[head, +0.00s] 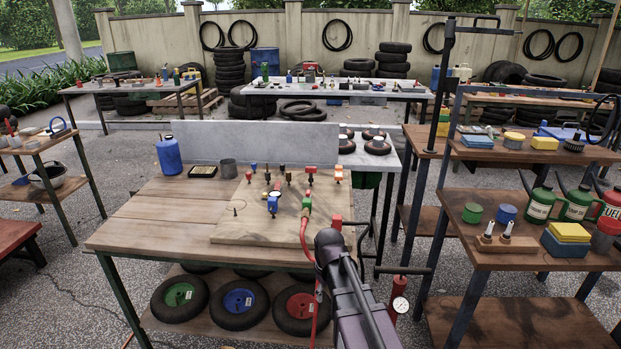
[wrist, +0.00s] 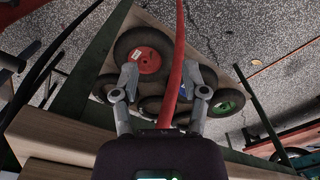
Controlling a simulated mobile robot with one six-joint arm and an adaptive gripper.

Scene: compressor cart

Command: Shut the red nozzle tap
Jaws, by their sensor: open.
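Several small taps and fittings with red, blue, yellow and black parts stand on a pale board (head: 232,232) on the wooden table. A red-topped fitting with a green body (head: 307,204) stands near the board's front right, with a red hose (head: 304,243) running down from it. Other red-handled taps (head: 311,171) stand further back; I cannot tell which is the nozzle tap. My gripper (wrist: 165,88) is open in the wrist view, facing down past the table edge. The red hose (wrist: 176,50) crosses the view between its fingers; I see no grip on it.
Wheels with green, blue and red hubs (head: 239,300) lie on the shelf under the table. A blue jug (head: 169,156) and a grey cup (head: 228,169) stand at the back left. A dark upright post (head: 442,95) rises on the right. The table's left half (head: 150,215) is clear.

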